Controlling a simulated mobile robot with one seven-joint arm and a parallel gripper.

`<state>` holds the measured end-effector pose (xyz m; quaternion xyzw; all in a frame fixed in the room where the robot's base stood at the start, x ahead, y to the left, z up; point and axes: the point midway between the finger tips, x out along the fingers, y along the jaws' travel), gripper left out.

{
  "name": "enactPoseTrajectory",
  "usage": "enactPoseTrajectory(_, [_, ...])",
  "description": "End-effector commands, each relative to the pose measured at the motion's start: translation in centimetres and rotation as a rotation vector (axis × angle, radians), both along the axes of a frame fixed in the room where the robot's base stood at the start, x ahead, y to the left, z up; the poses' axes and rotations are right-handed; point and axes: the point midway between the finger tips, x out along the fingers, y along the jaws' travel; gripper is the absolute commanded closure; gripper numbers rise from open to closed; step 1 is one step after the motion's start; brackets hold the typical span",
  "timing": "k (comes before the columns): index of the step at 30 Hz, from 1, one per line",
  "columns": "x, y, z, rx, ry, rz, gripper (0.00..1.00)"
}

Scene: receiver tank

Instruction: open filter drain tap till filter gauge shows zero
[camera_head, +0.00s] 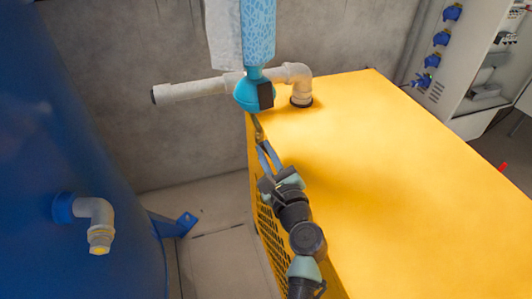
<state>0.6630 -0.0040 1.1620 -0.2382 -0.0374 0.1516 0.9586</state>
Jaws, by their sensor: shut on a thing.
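The filter (257,32) is a light-blue patterned body with a teal lower part (245,95), hanging at the top centre. A dark block (266,95) sits on the right of the teal part; I cannot tell if it is the gauge, and no dial face or reading shows. The small brownish drain tap (257,126) hangs just below the filter. My gripper (264,149) reaches up from below, with its fingers at the lower end of the tap, shut on it. The tap's handle and its exact position are too small to make out.
A yellow cabinet (390,170) with a mesh side lies right beside my arm. A grey pipe (195,90) runs behind the filter to an elbow on the cabinet. A blue tank (70,180) with an elbow outlet (97,222) stands left. Open floor lies between.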

Motion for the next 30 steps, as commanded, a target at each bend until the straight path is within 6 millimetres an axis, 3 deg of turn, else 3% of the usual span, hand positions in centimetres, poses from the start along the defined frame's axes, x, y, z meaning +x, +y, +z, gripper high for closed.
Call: enactPoseTrajectory(30, [-0.08, 0.25, -0.7, -0.847, -0.276, 0.0, 1.0])
